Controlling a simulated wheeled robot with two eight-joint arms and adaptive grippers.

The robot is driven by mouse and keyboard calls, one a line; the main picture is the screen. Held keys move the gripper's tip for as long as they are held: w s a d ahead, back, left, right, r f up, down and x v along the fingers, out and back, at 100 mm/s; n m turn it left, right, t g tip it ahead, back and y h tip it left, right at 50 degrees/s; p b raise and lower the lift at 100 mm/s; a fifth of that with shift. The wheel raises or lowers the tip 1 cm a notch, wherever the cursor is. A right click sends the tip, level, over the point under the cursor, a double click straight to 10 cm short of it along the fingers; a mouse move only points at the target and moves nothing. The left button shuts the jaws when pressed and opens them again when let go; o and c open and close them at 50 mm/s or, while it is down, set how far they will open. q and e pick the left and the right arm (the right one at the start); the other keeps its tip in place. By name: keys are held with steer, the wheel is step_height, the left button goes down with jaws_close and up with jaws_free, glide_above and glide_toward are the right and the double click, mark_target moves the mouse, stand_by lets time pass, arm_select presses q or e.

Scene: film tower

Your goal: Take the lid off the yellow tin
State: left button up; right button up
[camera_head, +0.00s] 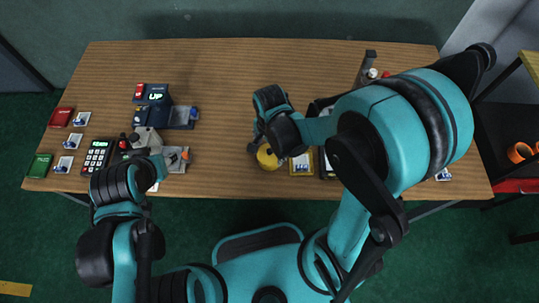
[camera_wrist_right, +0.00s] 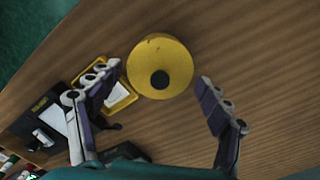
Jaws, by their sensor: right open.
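The yellow tin (camera_wrist_right: 160,58) stands on the wooden table, seen from above in the right wrist view, with a dark round knob (camera_wrist_right: 160,80) on its lid. In the head view the tin (camera_head: 267,158) is partly hidden by my right gripper (camera_head: 262,148). In the wrist view my right gripper (camera_wrist_right: 158,88) is open, its fingers apart on either side of the tin's near part, with nothing between them gripped. My left gripper (camera_head: 152,168) is at the table's front left, near a grey device; its fingers are too unclear to read.
A yellow tray (camera_wrist_right: 118,96) with a white card lies close beside the tin, next to a dark object. A blue device (camera_head: 165,110), a keypad (camera_head: 96,154) and red and green boxes stand at the left. The table's middle back is clear (camera_head: 240,70).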

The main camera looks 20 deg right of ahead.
steer(key=shift+f, duration=0.1)
steer(key=c, duration=1.3)
steer(key=shift+s, duration=0.1)
